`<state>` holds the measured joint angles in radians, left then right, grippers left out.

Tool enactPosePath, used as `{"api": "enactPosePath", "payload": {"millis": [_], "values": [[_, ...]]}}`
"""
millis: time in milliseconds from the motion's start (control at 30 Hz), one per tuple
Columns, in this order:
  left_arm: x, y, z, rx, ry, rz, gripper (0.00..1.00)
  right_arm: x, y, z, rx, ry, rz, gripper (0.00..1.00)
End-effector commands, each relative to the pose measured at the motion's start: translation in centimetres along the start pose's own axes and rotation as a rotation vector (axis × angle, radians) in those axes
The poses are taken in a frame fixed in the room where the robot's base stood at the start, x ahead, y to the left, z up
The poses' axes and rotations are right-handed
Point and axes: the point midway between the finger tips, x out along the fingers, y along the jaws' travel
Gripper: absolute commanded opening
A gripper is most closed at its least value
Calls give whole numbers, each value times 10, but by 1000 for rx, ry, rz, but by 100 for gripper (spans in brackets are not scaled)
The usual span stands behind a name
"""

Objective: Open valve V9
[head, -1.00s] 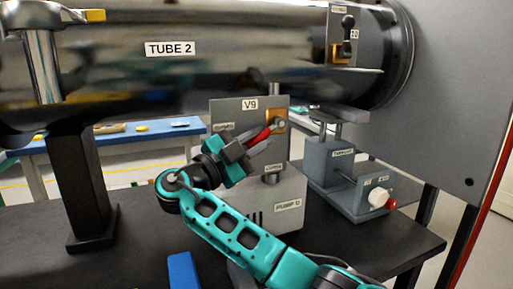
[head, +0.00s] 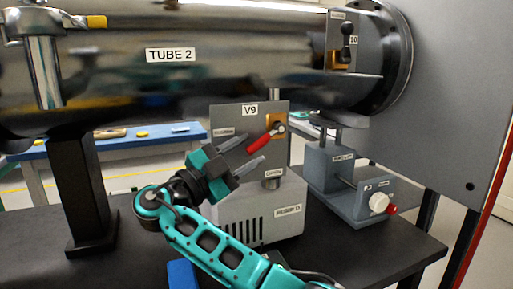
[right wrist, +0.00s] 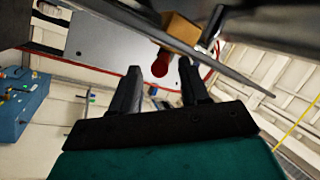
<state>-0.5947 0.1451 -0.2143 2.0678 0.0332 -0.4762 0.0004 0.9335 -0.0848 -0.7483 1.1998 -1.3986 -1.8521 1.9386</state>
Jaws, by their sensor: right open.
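Valve V9 is on a grey panel (head: 225,115) under the "V9" label. Its red lever handle (head: 262,142) slopes down and left from a round pivot on a brass block (head: 275,121). Small labels sit left of and below the pivot; I cannot read them surely. My right gripper (head: 254,148) is open, with one finger above-left of the handle and the other below-right. In the right wrist view, the red handle end (right wrist: 160,66) shows between the spread fingertips. I cannot tell whether either finger touches it. My left gripper is not in view.
The shiny "TUBE 2" pipe (head: 220,80) runs overhead, carried by a black post (head: 80,195). A pump box (head: 285,195) stands under the valve panel. A grey stand with a white knob (head: 379,203) is to the right. The dark bench is bare at left.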

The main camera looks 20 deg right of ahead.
Motion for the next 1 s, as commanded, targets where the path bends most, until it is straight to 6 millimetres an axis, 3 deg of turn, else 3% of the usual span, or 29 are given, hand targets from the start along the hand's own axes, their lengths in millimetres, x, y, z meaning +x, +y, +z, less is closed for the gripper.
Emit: {"api": "enactPosePath", "payload": {"millis": [200, 400, 833, 1000], "values": [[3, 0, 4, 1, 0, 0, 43, -51, 0, 1, 0, -4, 0, 45], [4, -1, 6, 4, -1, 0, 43, -82, 1, 0, 0, 0, 1, 45], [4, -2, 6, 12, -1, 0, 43, -92, 0, 0, 0, 1, 2, 44], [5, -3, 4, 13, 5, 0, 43, -90, 1, 0, -2, 5, 2, 28]]}}
